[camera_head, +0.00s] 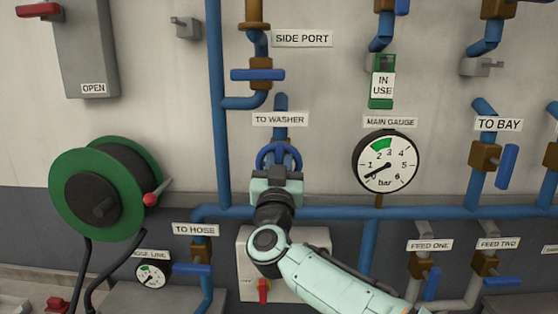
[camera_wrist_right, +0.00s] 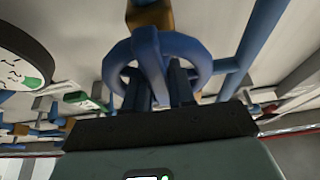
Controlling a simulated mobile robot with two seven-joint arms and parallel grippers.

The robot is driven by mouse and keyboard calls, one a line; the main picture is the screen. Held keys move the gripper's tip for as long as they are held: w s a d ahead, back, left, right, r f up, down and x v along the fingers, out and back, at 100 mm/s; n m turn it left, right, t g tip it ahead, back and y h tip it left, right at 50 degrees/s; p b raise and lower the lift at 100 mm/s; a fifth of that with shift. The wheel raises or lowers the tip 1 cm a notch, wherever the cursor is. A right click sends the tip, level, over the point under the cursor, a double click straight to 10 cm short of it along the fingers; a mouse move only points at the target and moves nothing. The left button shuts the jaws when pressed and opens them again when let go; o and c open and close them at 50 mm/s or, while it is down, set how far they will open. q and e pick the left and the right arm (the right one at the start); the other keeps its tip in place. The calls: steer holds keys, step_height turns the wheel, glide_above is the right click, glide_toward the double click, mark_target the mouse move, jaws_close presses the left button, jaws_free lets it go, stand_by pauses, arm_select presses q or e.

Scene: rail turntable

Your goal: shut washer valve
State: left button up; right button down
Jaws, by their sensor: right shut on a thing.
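The washer valve is a blue round handwheel (camera_head: 265,158) under the "TO WASHER" label (camera_head: 280,119) in the head view. My right gripper (camera_head: 277,175) is in front of the wheel and hides its lower part. In the right wrist view the blue wheel (camera_wrist_right: 203,58) fills the upper middle, with a spoke running down between the dark fingers of my right gripper (camera_wrist_right: 158,92). The gripper is shut on the wheel. A brass valve body (camera_wrist_right: 150,17) shows behind the wheel. My left gripper is not in view.
Blue pipes (camera_head: 217,100) run up and along the wall. The main gauge (camera_head: 386,162) is right of the wheel, its needle near the low end. A green hose reel (camera_head: 65,190) is at left. A grey box with a red knob (camera_head: 264,290) sits below my right arm.

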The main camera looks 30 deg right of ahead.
steer(key=m+g+h, duration=0.1)
steer(key=m, duration=0.2)
steer(key=m+g+h, duration=0.1)
steer(key=m, duration=0.2)
steer(key=shift+d+m+h, duration=0.1)
steer(key=shift+m+h, duration=0.2)
steer(key=shift+m, duration=0.1)
steer(key=m+g, duration=0.1)
steer(key=m, duration=0.2)
steer(key=m+g+h, duration=0.1)
steer(key=m+g, duration=0.1)
steer(key=m, duration=0.1)
steer(key=shift+s+d+f+p, duration=0.1)
steer(key=shift+s+d+p, duration=0.05)
steer(key=shift+p, duration=0.15)
steer(key=m+g, duration=0.1)
steer(key=m, duration=0.2)
steer(key=m+g, duration=0.1)
steer(key=m, duration=0.2)
steer(key=shift+d+f+p, duration=0.1)
steer(key=shift+f+p, duration=0.1)
steer(key=shift+p, duration=0.15)
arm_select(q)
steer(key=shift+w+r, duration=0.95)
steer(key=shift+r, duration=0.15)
arm_select(e)
steer(key=shift+s+f+m+g+y, duration=0.15)
steer(key=shift+m+g+y, duration=0.4)
steer(key=shift+m, duration=0.85)
